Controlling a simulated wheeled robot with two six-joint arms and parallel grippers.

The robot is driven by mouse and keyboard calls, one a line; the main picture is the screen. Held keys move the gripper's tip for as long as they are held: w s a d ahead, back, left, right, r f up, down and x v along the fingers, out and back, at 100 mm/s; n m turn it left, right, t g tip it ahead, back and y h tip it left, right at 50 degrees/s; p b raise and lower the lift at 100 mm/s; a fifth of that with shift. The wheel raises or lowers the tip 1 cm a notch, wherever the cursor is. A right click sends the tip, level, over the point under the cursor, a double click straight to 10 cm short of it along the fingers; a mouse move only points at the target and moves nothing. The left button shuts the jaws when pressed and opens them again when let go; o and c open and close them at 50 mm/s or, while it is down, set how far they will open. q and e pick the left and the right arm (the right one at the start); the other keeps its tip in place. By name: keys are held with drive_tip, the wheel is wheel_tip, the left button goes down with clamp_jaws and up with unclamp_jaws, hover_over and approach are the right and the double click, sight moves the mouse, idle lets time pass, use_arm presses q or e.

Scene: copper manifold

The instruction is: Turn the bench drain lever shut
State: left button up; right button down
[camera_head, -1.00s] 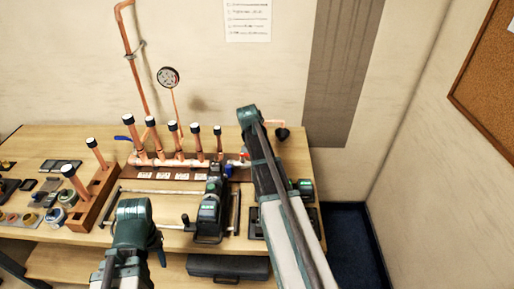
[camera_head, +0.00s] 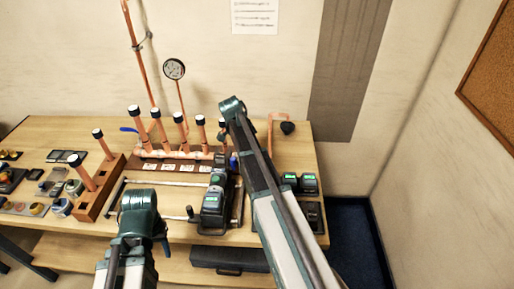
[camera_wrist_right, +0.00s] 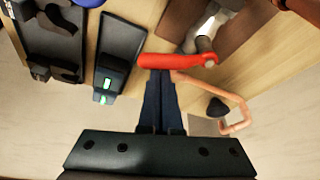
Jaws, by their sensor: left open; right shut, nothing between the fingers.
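The red drain lever (camera_wrist_right: 178,62) lies across the wrist view, its right end at a valve on the manifold. My right gripper (camera_wrist_right: 161,74) is shut and empty, its fingertips at the lever's lower edge; I cannot tell whether they touch. In the head view the lever and my right fingers are hidden behind my right arm. A bent copper drain pipe (camera_wrist_right: 225,88) with a black end shows beside the lever, and in the head view (camera_head: 272,122). My left gripper (camera_head: 163,241) is mostly hidden by its own arm at the bench's front; it is open.
The copper manifold (camera_head: 175,154) with capped upright stubs and a gauge (camera_head: 174,69) stands along the back. A blue lever (camera_head: 129,129) is at its left end. A black tool (camera_head: 213,206) stands in front. Dark devices (camera_head: 300,182) sit right of my right arm.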

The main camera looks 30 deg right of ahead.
drive_tip(key=shift+w+a, duration=0.15)
drive_tip(key=shift+a, duration=0.85)
idle(0.3)
wheel_tip(320, 180, up, 10)
drive_tip(key=p, duration=1)
drive_tip(key=shift+d, duration=0.2)
drive_tip(key=shift+s, duration=0.2)
